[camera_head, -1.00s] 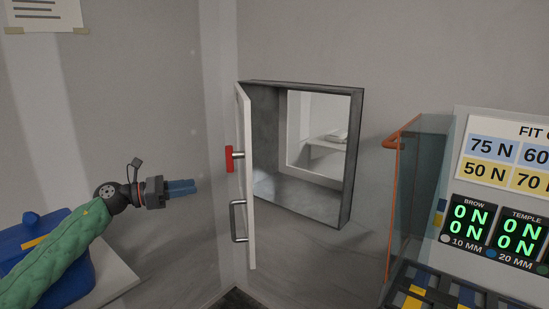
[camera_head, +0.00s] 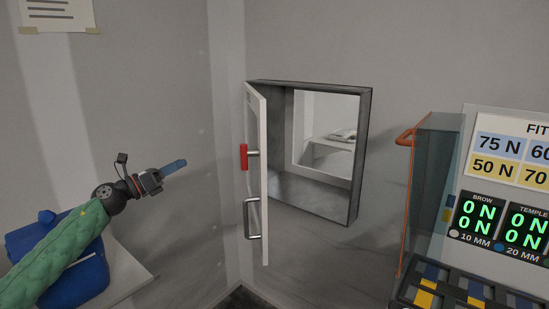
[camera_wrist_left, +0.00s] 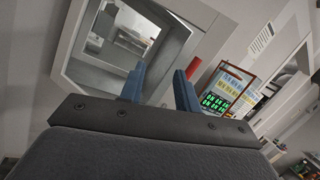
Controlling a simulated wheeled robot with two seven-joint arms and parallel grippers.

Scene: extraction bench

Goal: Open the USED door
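The white door (camera_head: 256,120) is hinged at the left of a grey-framed wall opening (camera_head: 364,160) and stands swung out, nearly edge-on to my head camera. It carries a red latch knob (camera_head: 243,157) and a metal bar handle (camera_head: 250,220). No USED label is readable. My left gripper (camera_head: 175,166) is left of the door, apart from it, with blue fingers pointing right and slightly up. In the left wrist view its fingers (camera_wrist_left: 158,88) are apart with nothing between them, and the red knob (camera_wrist_left: 193,67) shows beyond. My right gripper is out of view.
Through the opening a white shelf (camera_head: 330,143) shows. At right stand a clear panel with an orange edge (camera_head: 405,210) and a display board (camera_head: 510,180). A blue object (camera_head: 75,275) lies on a white surface at lower left, partly behind my arm.

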